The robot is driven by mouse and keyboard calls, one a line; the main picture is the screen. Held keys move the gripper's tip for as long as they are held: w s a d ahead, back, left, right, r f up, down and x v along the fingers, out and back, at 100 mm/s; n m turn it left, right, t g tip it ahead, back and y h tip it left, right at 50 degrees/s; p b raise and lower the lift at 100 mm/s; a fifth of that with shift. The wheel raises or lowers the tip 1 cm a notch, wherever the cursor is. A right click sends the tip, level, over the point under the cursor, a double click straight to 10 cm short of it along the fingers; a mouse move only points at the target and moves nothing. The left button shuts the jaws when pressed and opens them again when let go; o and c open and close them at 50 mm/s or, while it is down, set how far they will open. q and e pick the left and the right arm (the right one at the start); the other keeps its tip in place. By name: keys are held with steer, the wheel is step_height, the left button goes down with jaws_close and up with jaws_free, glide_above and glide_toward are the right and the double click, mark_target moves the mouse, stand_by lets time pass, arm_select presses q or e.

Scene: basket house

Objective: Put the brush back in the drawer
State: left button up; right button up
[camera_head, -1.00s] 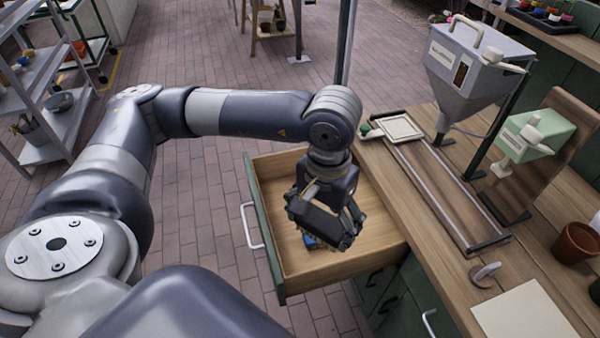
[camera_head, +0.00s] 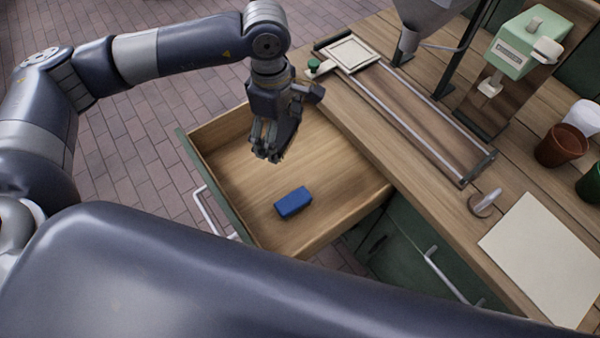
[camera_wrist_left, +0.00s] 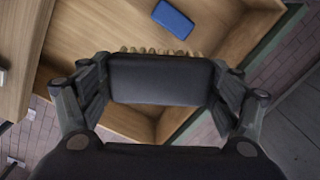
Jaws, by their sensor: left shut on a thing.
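The drawer (camera_head: 335,172) is pulled open from the workbench, with a pale wooden inside and a green front; its inside also shows in the left wrist view (camera_wrist_left: 100,25). My left gripper (camera_head: 266,150) points down over the far part of the drawer. It is shut on the brush, whose row of tan bristles (camera_wrist_left: 160,51) shows past the dark block between the fingers in the left wrist view. The handle is mostly hidden. I cannot tell the brush's exact height above the drawer floor. My right gripper is not in view.
A blue block (camera_head: 293,202) lies on the drawer floor; the floor around it is bare.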

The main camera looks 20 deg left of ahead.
arm_select(q)
steer(key=w+d+f+n+b, duration=0.1)
steer(key=w+f+n+b, duration=0.25)
steer(key=f+n, duration=0.5)
steer(key=n+b, duration=0.2)
steer(key=n, duration=1.1)
glide_toward(300, 170)
steer(key=shift+s+d+f+m, duration=0.15)
steer(key=shift+f+m, duration=0.1)
steer(key=shift+f, duration=0.7)
step_height(300, 170, down, 4)
steer(key=shift+f+p, duration=0.1)
steer(key=shift+p, duration=0.25)
steer(key=shift+f, duration=0.1)
steer(key=shift+f, duration=0.15)
steer(key=o, duration=0.9)
steer(key=shift+o, duration=0.2)
